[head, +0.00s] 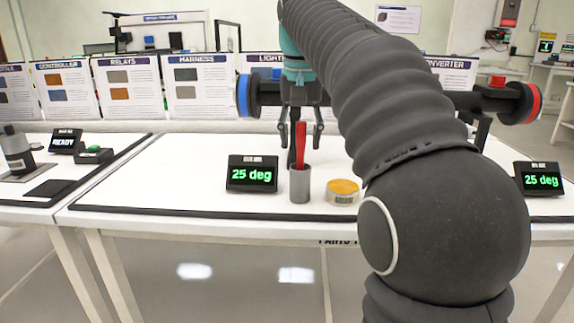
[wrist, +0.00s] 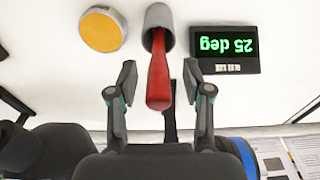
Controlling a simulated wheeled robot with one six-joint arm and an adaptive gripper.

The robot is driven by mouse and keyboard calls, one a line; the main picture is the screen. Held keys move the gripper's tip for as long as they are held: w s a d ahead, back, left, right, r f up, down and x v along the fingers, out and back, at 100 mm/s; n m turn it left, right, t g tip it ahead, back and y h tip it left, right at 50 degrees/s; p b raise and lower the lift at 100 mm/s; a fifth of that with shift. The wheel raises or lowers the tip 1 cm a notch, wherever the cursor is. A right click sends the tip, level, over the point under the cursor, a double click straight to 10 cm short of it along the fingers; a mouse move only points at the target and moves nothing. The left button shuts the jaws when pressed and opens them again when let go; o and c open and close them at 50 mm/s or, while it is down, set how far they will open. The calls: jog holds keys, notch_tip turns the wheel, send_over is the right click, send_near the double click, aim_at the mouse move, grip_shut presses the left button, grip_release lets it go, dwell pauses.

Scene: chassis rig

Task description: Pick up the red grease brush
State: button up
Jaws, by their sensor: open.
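The red grease brush (head: 300,146) stands upright in a grey cylindrical cup (head: 300,186) on the white table. In the wrist view the brush's red handle (wrist: 158,75) points out of the grey cup (wrist: 157,17) toward my gripper. My gripper (head: 302,130) is open, and its fingers show to the left and right of the handle in the head view. In the wrist view the two fingertips of my gripper (wrist: 159,82) also lie on either side of the handle, with gaps showing. The brush's lower end is hidden inside the cup.
A black display (head: 252,174) reading "25 deg" stands just left of the cup. A round tin with a yellow-orange top (head: 343,191) stands just right. An axle-like bar with a blue end (head: 243,96) and a red end (head: 526,103) lies behind.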

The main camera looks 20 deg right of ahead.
jog(key=shift+f, duration=0.1)
jog(key=shift+c, duration=0.2)
grip_shut()
